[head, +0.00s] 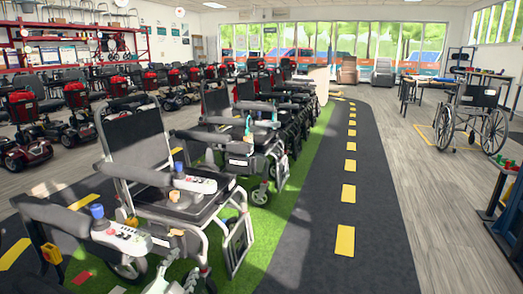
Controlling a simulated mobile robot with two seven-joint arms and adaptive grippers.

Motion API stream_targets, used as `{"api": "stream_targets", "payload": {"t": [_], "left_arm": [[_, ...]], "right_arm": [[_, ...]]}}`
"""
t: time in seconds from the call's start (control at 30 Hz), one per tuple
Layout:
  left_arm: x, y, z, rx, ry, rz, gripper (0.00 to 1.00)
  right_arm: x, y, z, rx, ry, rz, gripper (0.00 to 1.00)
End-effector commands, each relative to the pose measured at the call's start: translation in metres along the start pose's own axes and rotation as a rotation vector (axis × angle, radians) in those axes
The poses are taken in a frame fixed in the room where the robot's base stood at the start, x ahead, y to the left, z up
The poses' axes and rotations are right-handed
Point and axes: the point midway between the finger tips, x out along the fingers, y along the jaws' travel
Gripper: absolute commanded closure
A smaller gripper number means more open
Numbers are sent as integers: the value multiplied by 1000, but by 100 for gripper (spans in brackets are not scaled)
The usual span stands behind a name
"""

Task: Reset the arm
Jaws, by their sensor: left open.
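My left gripper (177,275) shows at the bottom edge, left of centre, with only its grey finger parts in the picture. It is open, and I see nothing between its fingers. It appears just in front of the nearest power wheelchair (140,140), below its joystick armrest (120,235); I cannot tell whether they touch. The rest of the left arm is cut off by the frame. My right gripper is not in view.
A row of power wheelchairs (215,105) runs back along a green strip (265,225). Red scooters (22,125) stand in rows at left. A dark lane with yellow dashes (348,192) is clear. A manual wheelchair (478,110) and tables stand at right.

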Motion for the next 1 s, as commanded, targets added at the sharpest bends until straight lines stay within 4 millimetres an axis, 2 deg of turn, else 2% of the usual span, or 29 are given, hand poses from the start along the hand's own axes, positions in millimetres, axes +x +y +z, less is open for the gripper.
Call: {"api": "stream_targets", "payload": {"t": [0.03,0.1,0.17,0.2,0.3,0.4,0.5,0.63,0.73,1.0], "left_arm": [[-17,16,32,-75,-108,42,50],[-42,39,74,-171,-259,96,50],[-68,59,107,-249,-384,143,50],[-87,72,127,-296,-468,174,50],[-139,104,168,-403,-663,249,50],[-189,130,195,-486,-826,312,50],[-228,147,211,-542,-943,360,50],[-255,159,219,-580,-1026,393,50],[-262,161,222,-588,-1046,401,50],[-261,161,222,-586,-1045,401,50]], "right_arm": [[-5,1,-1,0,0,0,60],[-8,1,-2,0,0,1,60],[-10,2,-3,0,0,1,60],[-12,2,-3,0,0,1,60],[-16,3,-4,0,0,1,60],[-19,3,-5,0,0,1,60],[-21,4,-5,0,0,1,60],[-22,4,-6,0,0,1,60],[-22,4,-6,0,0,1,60],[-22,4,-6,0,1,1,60]]}}
